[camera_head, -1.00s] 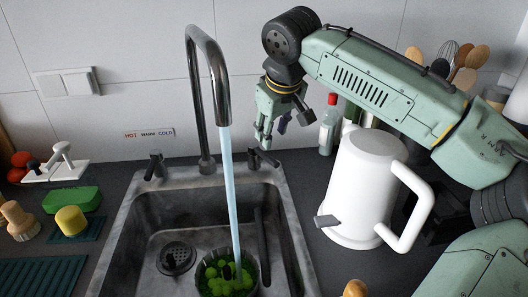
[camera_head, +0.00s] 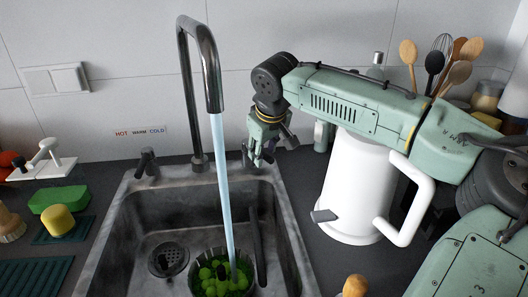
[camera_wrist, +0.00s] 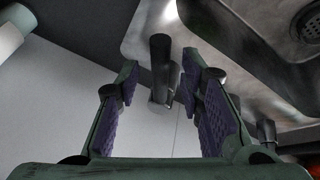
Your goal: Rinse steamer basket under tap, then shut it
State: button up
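The tap (camera_head: 190,90) is running, and its stream (camera_head: 222,180) falls into the steamer basket (camera_head: 223,289) in the sink. The basket is dark and holds round green pieces (camera_head: 225,270); its lower part is cut off by the frame. My gripper (camera_head: 262,160) is low behind the sink's back right corner, at the right tap handle, which it largely hides in the head view. In the wrist view my gripper (camera_wrist: 160,62) is open, with a dark upright handle (camera_wrist: 160,60) between its purple-padded fingers. Contact cannot be told.
A white jug (camera_head: 352,190) stands right of the sink, under my arm. The left tap handle (camera_head: 147,162) is free. A green sponge (camera_head: 58,198) and a yellow scrubber (camera_head: 59,220) lie on the left counter. Utensils (camera_head: 445,60) stand at the back right.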

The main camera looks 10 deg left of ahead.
grip_shut()
dwell(0.3)
dwell(0.5)
